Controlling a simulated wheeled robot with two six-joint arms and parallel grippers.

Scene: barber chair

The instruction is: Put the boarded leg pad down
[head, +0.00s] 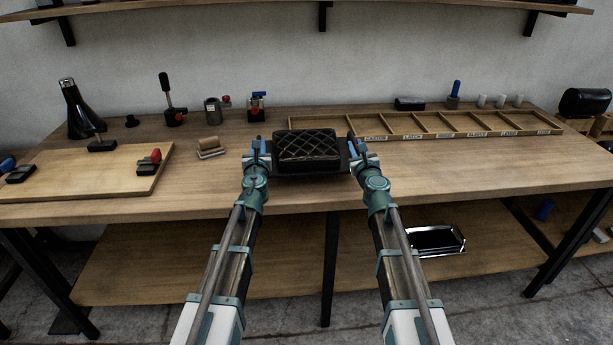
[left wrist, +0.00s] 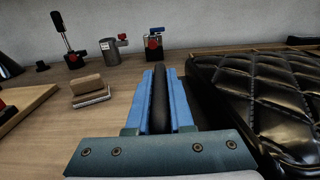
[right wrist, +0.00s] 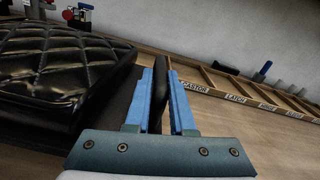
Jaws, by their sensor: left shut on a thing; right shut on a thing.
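The boarded leg pad (head: 307,146) is a black quilted cushion with light stitching on a dark flat board. It is between my two grippers near the front middle of the bench. My left gripper (head: 257,150) is shut on the board's left edge, and my right gripper (head: 358,150) is shut on its right edge. The pad also shows at the right of the left wrist view (left wrist: 270,95) and at the left of the right wrist view (right wrist: 60,70). I cannot tell whether the board touches the bench top.
The wooden bench (head: 430,175) has free room right of the pad. A labelled divided tray (head: 430,136) lies behind on the right. A wooden block (head: 210,147) and a light board (head: 90,178) with clamps lie left. Several small tools stand at the back.

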